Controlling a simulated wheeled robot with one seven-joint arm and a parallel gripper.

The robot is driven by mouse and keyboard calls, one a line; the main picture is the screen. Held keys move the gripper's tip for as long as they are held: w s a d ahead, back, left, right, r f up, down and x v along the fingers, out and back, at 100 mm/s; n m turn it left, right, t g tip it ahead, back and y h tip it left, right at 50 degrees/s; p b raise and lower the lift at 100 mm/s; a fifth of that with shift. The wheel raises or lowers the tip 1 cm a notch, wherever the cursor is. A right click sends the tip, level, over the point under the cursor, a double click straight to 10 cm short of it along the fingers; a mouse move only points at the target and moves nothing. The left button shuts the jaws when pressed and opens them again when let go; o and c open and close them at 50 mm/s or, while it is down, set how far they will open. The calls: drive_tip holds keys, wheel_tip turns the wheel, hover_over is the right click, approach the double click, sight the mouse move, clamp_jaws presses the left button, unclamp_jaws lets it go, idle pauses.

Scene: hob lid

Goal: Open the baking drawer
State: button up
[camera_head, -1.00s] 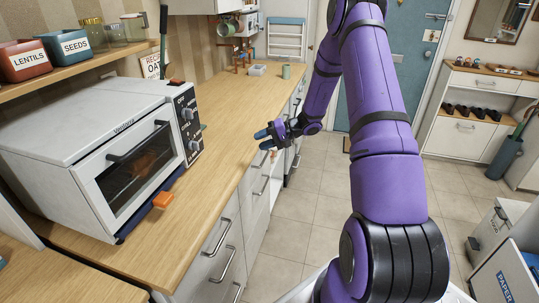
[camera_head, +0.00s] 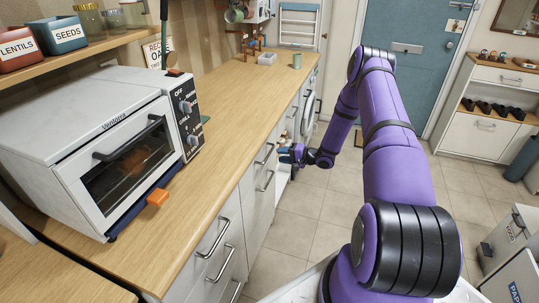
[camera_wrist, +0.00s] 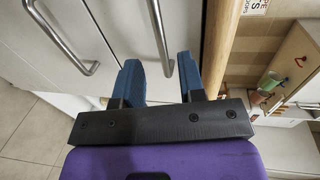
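White drawer fronts with bar handles run below the wooden counter. No label shows which is the baking drawer. A drawer handle (camera_head: 265,153) and one below it (camera_head: 266,181) are just nearer than my gripper (camera_head: 288,154) in the head view. My gripper, with blue fingers, is low in front of the cabinet fronts. In the wrist view my gripper (camera_wrist: 159,60) is open and a bar handle (camera_wrist: 158,28) shows in the gap between its fingers. I cannot tell whether they touch. A second handle (camera_wrist: 62,40) lies left of the fingers. All visible drawer fronts look shut.
The wooden counter (camera_head: 215,125) carries a white toaster oven (camera_head: 100,145) at the left. Nearer drawers have a handle (camera_head: 213,238) facing the aisle. Tiled floor (camera_head: 300,215) is clear beside the cabinets. A white bin (camera_head: 510,237) stands at the right.

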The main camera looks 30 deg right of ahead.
sight(269, 154)
drive_tip(key=shift+x, duration=3.2)
clamp_jaws()
